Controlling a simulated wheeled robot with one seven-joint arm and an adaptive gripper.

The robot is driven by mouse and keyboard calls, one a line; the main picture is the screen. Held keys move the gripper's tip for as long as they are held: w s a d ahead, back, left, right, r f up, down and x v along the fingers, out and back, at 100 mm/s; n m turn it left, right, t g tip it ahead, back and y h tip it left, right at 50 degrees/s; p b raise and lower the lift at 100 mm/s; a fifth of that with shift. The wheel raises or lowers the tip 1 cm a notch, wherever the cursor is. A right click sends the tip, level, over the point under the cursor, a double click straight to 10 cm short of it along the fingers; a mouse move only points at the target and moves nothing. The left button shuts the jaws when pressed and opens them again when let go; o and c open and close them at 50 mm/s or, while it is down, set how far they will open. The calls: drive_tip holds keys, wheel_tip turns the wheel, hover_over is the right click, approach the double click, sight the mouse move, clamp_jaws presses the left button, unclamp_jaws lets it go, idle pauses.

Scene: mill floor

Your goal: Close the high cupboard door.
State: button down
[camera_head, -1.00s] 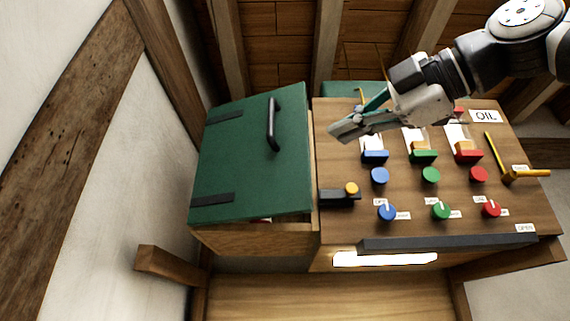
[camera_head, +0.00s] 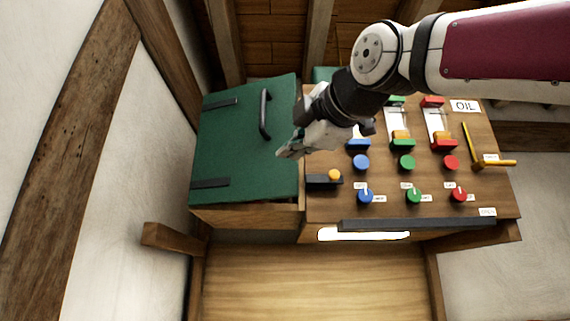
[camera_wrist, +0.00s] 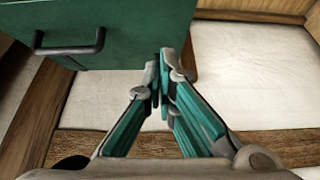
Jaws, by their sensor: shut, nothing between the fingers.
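The high cupboard's green door (camera_head: 230,145) is at the left of the head view, with two dark hinges on its left side and a black handle (camera_head: 265,112) near its free right edge. The door lies flush or nearly flush with the wooden cupboard body (camera_head: 250,215); I cannot tell if a small gap is left. My gripper (camera_head: 284,153) is shut and empty, its tips at the door's free edge, below the handle. In the wrist view the door (camera_wrist: 120,25) and handle (camera_wrist: 70,48) show at upper left; my fingertips (camera_wrist: 165,68) are beside them.
A wooden control panel (camera_head: 330,220) with coloured sliders, buttons and knobs adjoins the cupboard on the right, under my arm. A yellow lever (camera_head: 490,162) sticks out at its right. A dark bar (camera_head: 415,224) runs along its lower edge. A wooden beam end (camera_head: 170,238) juts out at lower left.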

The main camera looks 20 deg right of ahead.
drive_tip(key=p, duration=0.1)
approach(276, 175)
drive_tip(key=w+a, duration=0.2)
drive_tip(key=a, duration=0.1)
drive_tip(key=shift+w+d+f, duration=0.1)
drive_tip(key=shift+w+d, duration=0.7)
drive_tip(key=shift+w, duration=0.15)
drive_tip(key=shift+w+d, duration=0.35)
